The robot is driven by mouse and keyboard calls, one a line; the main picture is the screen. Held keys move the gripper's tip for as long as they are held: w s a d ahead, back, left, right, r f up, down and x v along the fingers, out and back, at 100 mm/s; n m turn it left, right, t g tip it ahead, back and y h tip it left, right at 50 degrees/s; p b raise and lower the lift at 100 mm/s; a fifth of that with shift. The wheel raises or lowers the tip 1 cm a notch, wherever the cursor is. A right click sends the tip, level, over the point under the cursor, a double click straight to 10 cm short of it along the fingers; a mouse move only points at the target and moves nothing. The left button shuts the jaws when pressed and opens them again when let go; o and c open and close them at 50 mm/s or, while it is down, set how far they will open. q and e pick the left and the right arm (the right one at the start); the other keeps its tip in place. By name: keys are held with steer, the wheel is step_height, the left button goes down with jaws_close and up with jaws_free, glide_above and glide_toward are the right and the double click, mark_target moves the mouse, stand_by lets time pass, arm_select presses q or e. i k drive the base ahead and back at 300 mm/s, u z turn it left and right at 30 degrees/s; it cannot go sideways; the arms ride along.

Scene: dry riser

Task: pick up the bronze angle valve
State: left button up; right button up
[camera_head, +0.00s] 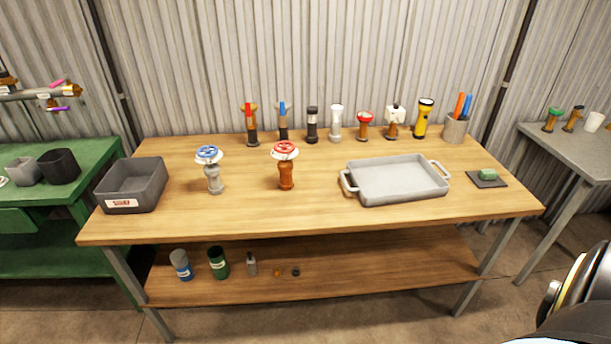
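A bronze-brown valve (286,178) with a red and white handwheel stands upright near the middle of the wooden table. A grey valve (214,180) with a blue and white handwheel stands upright to its left. A smaller brown valve-like piece (364,127) with a red top stands in the back row. I cannot tell for certain from their shapes which is the angle valve. Neither of my grippers is in view.
A grey tray (348,184) with two handles lies right of the valves on the table (250,218). A dark grey bin (122,203) stands at the left end. Several torches and fittings line the back, beside a cup (455,133). The table's front strip is clear.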

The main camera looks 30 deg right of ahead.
mark_target(285, 166)
steer(key=z, duration=0.95)
steer(key=i, duration=0.15)
steer(key=z, duration=0.05)
